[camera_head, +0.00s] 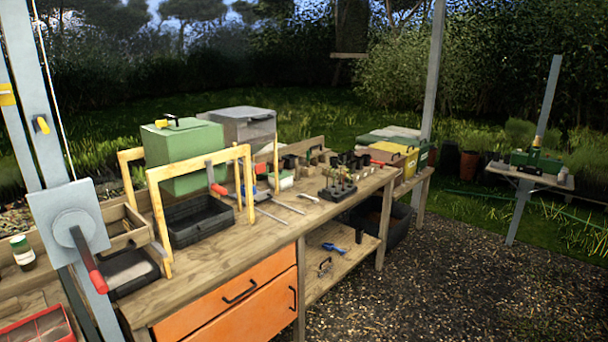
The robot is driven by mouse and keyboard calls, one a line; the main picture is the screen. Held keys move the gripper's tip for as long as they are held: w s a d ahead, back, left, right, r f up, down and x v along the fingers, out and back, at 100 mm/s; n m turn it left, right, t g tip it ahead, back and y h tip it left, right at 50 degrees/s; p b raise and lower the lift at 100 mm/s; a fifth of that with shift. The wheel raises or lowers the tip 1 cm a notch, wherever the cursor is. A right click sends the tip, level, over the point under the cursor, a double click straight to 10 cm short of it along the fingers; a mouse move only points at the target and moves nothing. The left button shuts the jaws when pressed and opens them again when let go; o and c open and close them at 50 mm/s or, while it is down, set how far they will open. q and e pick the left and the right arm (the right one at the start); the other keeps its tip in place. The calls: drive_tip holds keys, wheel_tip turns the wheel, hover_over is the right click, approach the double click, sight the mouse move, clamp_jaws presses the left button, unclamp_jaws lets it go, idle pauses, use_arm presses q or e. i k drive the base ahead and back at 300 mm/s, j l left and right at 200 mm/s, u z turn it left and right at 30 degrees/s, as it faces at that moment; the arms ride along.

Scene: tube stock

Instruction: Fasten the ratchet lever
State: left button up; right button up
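The ratchet lever (82,250) is at the left edge of the head view. It is a dark bar with a red grip, pointing down and slightly right from a round grey hub (69,222). The hub sits on a square grey plate (96,227) fixed to a grey post (34,140). A thin white line (55,100) runs upward above the plate. A yellow fitting (42,125) sits on the post above. Neither gripper is in view, and nothing is seen touching the lever.
A wooden bench (225,250) with orange drawers (235,305) stands right of the post. It carries a green box (184,157), a yellow frame (158,205), a black tray (200,226) and small pots. Gravel right of the bench is open.

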sight(41, 119)
drive_tip(key=u, duration=2.25)
drive_tip(key=l+z, duration=0.2)
drive_tip(key=i+l+z, duration=0.2)
drive_tip(key=l, duration=0.2)
drive_tip(key=l+z, duration=0.2)
drive_tip(key=l, duration=0.15)
